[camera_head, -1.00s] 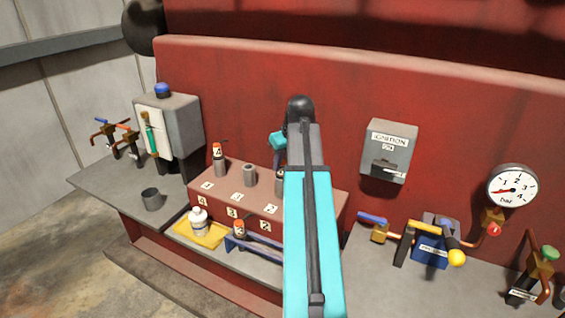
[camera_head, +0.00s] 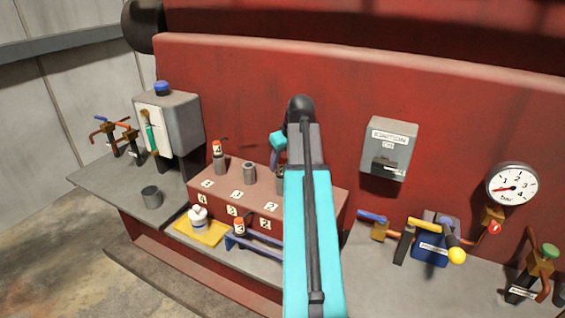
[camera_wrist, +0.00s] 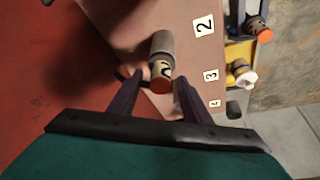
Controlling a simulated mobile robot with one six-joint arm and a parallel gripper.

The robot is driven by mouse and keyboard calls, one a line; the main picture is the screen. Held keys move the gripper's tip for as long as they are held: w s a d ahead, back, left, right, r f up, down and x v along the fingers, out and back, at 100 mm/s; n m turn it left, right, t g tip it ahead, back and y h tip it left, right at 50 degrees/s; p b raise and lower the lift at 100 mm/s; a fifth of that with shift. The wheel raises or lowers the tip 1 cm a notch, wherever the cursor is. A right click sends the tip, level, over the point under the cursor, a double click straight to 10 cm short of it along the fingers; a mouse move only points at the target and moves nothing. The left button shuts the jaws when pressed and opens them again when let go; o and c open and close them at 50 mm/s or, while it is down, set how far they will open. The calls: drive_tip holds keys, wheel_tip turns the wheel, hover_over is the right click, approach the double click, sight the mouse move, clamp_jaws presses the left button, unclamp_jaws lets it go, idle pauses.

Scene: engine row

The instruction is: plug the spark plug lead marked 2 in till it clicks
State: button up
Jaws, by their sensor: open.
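In the head view my arm hides the lead, and only part of the post (camera_head: 281,182) shows.
Lead 4 (camera_head: 218,151) stands on the block (camera_head: 225,192), beside a bare post (camera_head: 249,173). Another lead (camera_head: 239,226) sits in the blue rack (camera_head: 262,246). The ignition box (camera_head: 388,150) is on the red wall to the right.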

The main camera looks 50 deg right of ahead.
drive_tip(key=shift+r, duration=0.1)
drive_tip(key=b+v, duration=0.3)
drive_tip(key=v, duration=1)
drive_tip(key=shift+s+r, duration=0.15)
drive_tip(key=shift+r, duration=0.15)
idle(0.6)
